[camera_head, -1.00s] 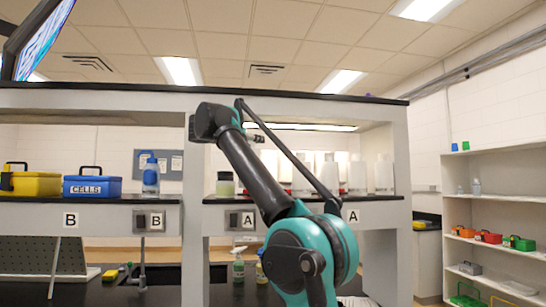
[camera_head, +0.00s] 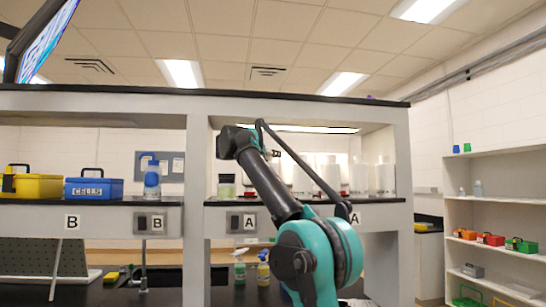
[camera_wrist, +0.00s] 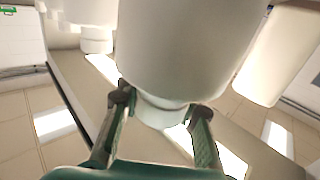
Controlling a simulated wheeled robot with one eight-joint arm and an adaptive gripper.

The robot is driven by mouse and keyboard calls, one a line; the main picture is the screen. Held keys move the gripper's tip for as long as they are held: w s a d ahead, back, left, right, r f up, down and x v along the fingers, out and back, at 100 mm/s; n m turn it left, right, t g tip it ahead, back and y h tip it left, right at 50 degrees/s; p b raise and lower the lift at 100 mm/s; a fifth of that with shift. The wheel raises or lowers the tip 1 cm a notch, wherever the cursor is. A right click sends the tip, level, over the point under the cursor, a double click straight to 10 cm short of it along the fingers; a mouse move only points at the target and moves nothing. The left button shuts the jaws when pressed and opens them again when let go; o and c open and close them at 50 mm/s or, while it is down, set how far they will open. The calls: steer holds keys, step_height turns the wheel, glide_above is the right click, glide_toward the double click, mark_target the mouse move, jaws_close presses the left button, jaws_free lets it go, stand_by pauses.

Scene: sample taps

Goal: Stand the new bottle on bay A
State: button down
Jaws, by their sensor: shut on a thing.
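A large white bottle (camera_wrist: 190,50) fills the top middle of the wrist view. My gripper (camera_wrist: 160,106) is shut on its narrower neck, one finger on each side. Several white bottles (camera_head: 385,178) and a jar with pale green contents (camera_head: 226,186) stand there. Whether the held bottle touches the shelf cannot be told.
Bay B's shelf (camera_head: 110,201) on the left holds a yellow box (camera_head: 38,186), a blue CELLS box (camera_head: 93,187) and a blue-white bottle (camera_head: 152,180). Other white bottles (camera_wrist: 95,38) are near my gripper. The upper shelf (camera_head: 300,97) and a divider post (camera_head: 196,160) frame bay A.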

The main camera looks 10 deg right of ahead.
steer(key=shift+f, duration=0.15)
steer(key=c, duration=1.1)
jaws_free()
steer(key=v, duration=1.2)
